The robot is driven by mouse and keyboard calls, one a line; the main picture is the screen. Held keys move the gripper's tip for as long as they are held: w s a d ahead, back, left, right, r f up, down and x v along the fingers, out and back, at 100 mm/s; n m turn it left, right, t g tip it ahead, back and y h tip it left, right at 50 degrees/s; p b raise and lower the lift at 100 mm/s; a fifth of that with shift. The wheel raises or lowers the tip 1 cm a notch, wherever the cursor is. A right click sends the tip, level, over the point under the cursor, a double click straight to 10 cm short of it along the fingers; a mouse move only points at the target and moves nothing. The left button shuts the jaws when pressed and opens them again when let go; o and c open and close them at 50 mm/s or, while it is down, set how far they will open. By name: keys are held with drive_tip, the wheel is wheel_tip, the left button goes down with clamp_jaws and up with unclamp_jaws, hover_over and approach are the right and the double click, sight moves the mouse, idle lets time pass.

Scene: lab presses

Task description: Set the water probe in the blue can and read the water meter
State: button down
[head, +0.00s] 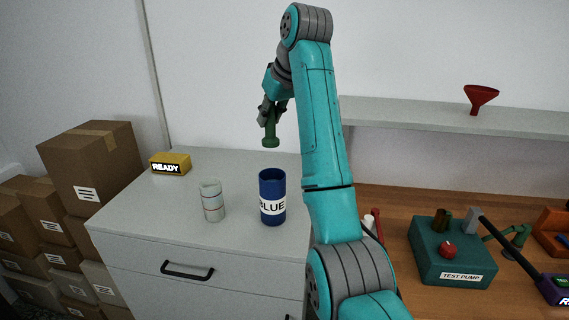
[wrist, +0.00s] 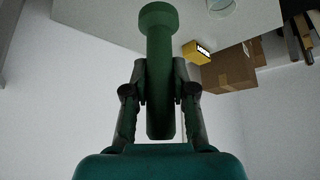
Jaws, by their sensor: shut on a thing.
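My gripper (head: 268,113) is shut on a dark green, rod-shaped thing with a wider end (head: 271,138), which looks like the water probe. It hangs nearly upright, wide end down, in the air above the blue can and apart from it. In the wrist view my gripper (wrist: 160,90) clasps the rod of the probe (wrist: 159,50) between both fingers. The blue can (head: 272,190), labelled BLUE, stands upright and open-topped on the grey cabinet top. A yellow box (head: 170,164) with a display reading READY sits at the back left; I cannot tell whether it is the water meter.
A pale, banded glass (head: 212,202) stands left of the can on the cabinet (head: 150,215). A red funnel (head: 480,97) is on the shelf. Cardboard boxes (head: 92,165) stand left.

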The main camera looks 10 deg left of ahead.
sight(274, 126)
wheel_tip(274, 126, down, 4)
drive_tip(key=shift+w+d+f, duration=0.1)
drive_tip(key=shift+d+f, duration=0.05)
drive_tip(key=shift+f, duration=2.05)
drive_tip(key=shift+f, duration=0.1)
drive_tip(key=c, duration=1)
unclamp_jaws()
drive_tip(key=shift+o, duration=0.2)
